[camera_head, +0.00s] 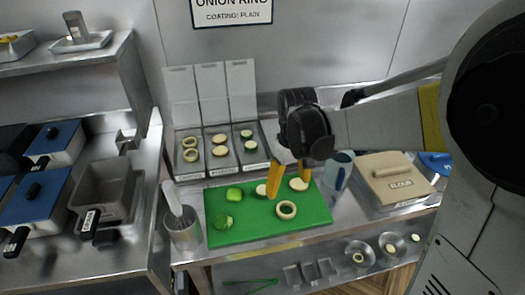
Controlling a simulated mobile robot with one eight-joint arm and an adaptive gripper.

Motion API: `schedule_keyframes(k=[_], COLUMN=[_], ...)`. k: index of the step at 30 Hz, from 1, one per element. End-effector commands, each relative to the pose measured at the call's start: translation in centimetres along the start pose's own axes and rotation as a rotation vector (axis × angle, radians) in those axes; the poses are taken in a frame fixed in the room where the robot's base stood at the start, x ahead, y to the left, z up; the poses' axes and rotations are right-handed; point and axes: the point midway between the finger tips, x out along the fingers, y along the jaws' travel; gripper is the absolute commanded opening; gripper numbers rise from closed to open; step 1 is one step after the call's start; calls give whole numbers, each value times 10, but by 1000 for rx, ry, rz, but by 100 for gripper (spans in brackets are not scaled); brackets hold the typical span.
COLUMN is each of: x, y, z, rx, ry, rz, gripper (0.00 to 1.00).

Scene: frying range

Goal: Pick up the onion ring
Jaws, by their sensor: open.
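An onion ring (286,210), pale and round with an open middle, lies flat on the green cutting board (228,239) near its front right. My gripper (287,187) has orange fingers and is open, pointing down above the board, a little behind and left of the ring in the picture. No contact with the ring is visible. More pale rings (190,155) sit in the left compartment of a steel topping tray behind the board.
A blue-grey jug (338,172) and a lidded beige box (394,180) stand right. Fryer baskets (103,190) are further left.

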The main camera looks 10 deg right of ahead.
Motion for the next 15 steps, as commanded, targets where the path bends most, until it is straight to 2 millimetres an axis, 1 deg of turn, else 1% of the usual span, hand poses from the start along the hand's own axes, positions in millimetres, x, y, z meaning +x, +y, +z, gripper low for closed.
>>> schedule_keyframes(k=[2,9,12,15], x=[4,46,56,61], y=[1,1,1,1], z=[-2,-2,-1,-1], rx=[-7,-9,-9,-9], ry=[-12,-16,-15,-15], rz=[-4,-5,-5,-5], gripper=[80,80,80,80])
